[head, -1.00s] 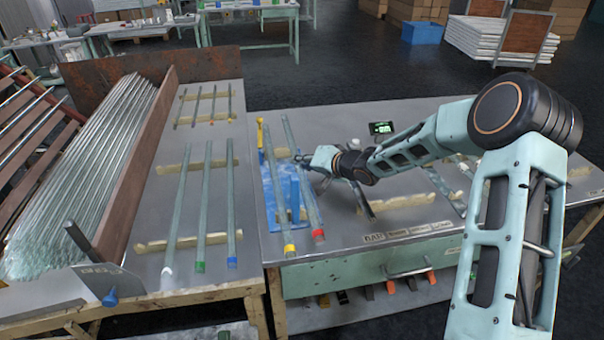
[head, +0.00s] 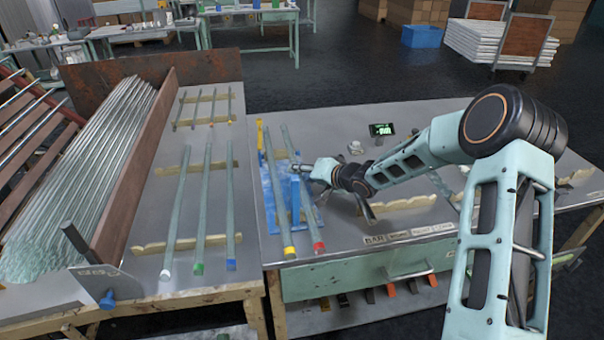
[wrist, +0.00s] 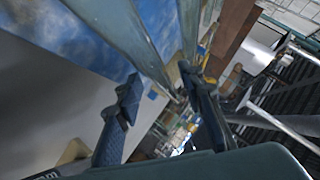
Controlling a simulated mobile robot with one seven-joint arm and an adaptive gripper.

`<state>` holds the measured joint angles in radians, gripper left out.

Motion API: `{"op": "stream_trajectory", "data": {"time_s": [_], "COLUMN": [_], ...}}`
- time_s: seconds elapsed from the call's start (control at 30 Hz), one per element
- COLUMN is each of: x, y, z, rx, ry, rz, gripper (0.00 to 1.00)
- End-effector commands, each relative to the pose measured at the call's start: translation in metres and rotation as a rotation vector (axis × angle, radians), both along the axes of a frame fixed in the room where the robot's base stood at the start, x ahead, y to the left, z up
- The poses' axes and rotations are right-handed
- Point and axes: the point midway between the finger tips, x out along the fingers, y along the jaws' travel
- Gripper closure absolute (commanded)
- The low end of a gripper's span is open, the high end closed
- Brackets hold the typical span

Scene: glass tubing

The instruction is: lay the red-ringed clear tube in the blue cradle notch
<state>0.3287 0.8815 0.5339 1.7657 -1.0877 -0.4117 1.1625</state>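The red-ringed clear tube (head: 311,223) lies lengthwise over the right side of the blue cradle (head: 270,208), its red ring toward the table's front edge. Whether it is fully seated in the notch is hard to tell. A yellow-ringed tube (head: 284,226) lies left of it, across the same blue base. My gripper (head: 302,171) is at the tube's middle, coming from the right. In the wrist view its two fingers (wrist: 157,82) stand apart, with a clear tube (wrist: 138,42) passing by the fingertips and blue surface behind. The fingers look wider apart than the tube and not closed on it.
The left table holds several ringed tubes on wooden notched racks (head: 185,243) and a large stack of glass tubing (head: 85,165). A small display (head: 381,129) stands behind my arm. Another wooden rack (head: 400,206) lies right of the cradle. Bare table shows between them.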

Motion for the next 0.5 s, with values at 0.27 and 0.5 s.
{"op": "stream_trajectory", "data": {"time_s": [0.27, 0.5], "x": [-0.006, -0.038], "y": [-0.007, -0.039], "z": [0.013, 0.038], "rx": [-0.002, -0.003], "ry": [-0.001, -0.001], "rz": [-0.001, -0.003], "gripper": [0.65, 0.65]}}
